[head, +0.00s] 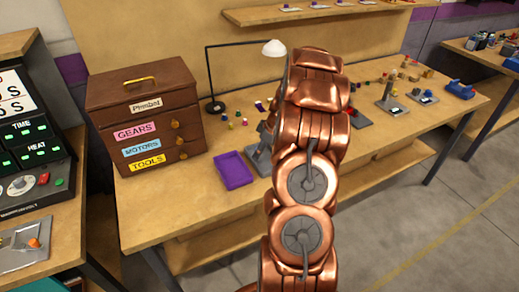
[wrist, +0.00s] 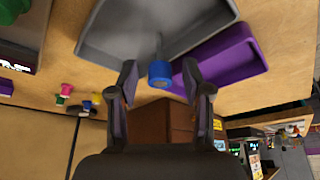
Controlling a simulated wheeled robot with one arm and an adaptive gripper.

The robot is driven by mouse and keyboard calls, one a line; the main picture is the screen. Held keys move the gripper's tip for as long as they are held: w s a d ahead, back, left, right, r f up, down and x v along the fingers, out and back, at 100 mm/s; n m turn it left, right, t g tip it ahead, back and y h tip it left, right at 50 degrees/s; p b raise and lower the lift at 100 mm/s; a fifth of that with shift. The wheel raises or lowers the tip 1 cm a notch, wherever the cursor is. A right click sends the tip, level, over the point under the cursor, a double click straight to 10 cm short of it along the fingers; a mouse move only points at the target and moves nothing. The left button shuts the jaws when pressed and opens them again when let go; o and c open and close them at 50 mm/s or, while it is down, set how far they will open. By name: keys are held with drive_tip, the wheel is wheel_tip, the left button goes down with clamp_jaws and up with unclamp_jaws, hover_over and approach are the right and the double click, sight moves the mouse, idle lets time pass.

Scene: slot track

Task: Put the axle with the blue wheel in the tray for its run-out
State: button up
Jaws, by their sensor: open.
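In the wrist view, a blue wheel (wrist: 160,75) shows on the end of a short grey axle (wrist: 158,46). The axle overlaps the edge of a grey tray-like piece (wrist: 110,50); I cannot tell how it is held there. My gripper (wrist: 160,80) is open, with one finger on each side of the blue wheel and a gap on both sides. A purple tray (wrist: 245,68) lies right beside the grey piece. In the head view, the purple tray (head: 233,184) sits empty on the bench. My arm hides the gripper and blue wheel there.
A brown drawer chest (head: 150,105) stands left of the purple tray. A black lamp (head: 212,75) stands behind. Small coloured parts (head: 231,125) lie between them. Bare bench top (head: 165,205) shows in front of the chest. More devices (head: 390,97) stand at the right.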

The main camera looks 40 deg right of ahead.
drive_tip(key=shift+r, duration=0.1)
drive_tip(key=shift+r+p, duration=0.15)
drive_tip(key=shift+p, duration=0.15)
drive_tip(key=shift+s+d+r+b, duration=0.1)
drive_tip(key=shift+d+r+b, duration=0.1)
drive_tip(key=shift+b, duration=0.1)
drive_tip(key=b+v, duration=0.4)
drive_tip(key=v, duration=0.7)
drive_tip(key=s+a+r+m+g, duration=0.1)
drive_tip(key=s+a+r, duration=0.1)
drive_tip(key=a, duration=0.7)
drive_tip(key=s+a+r+g, duration=0.1)
drive_tip(key=s+a, duration=0.1)
drive_tip(key=a, duration=0.8)
drive_tip(key=s+a+r+m+g, duration=0.1)
drive_tip(key=s+a+r, duration=0.1)
drive_tip(key=a, duration=0.7)
drive_tip(key=s+a+f+m+g+h, duration=0.1)
drive_tip(key=s+a, duration=0.4)
drive_tip(key=s, duration=0.5)
drive_tip(key=s+a+f+m+g+h, duration=0.1)
drive_tip(key=s+a+f+m, duration=0.1)
drive_tip(key=s+a, duration=0.4)
drive_tip(key=s, duration=0.4)
drive_tip(key=shift+a+g, duration=0.25)
drive_tip(key=shift+g, duration=0.15)
